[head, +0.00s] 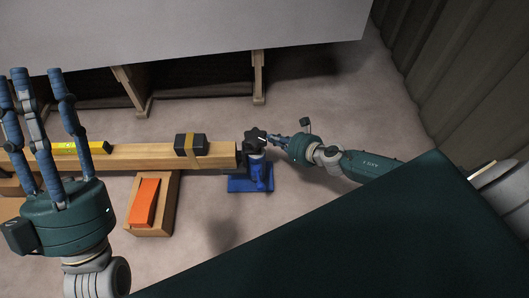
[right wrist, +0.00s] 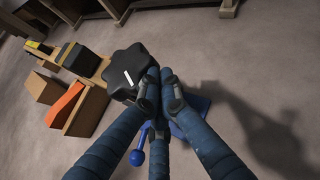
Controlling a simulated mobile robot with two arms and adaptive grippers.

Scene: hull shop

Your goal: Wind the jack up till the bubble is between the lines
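The jack has a blue base (head: 250,183) and a black lobed knob (head: 254,140) on top, at the end of the beam. In the right wrist view the knob (right wrist: 128,74) carries a white mark. My right gripper (head: 272,140) has its fingers drawn together at the knob's right rim, not around it; whether they touch it I cannot tell. The yellow level (head: 66,148) lies on the beam at the left, partly behind my left fingers; its bubble is too small to read. My left gripper (head: 38,78) is open and empty in the left foreground.
A wooden beam (head: 135,157) bears a black block with a yellow band (head: 190,144). An orange wedge (head: 144,202) lies on a wooden block (head: 168,205) in front. A large pale panel (head: 180,30) on wooden supports stands behind. Floor right of the jack is clear.

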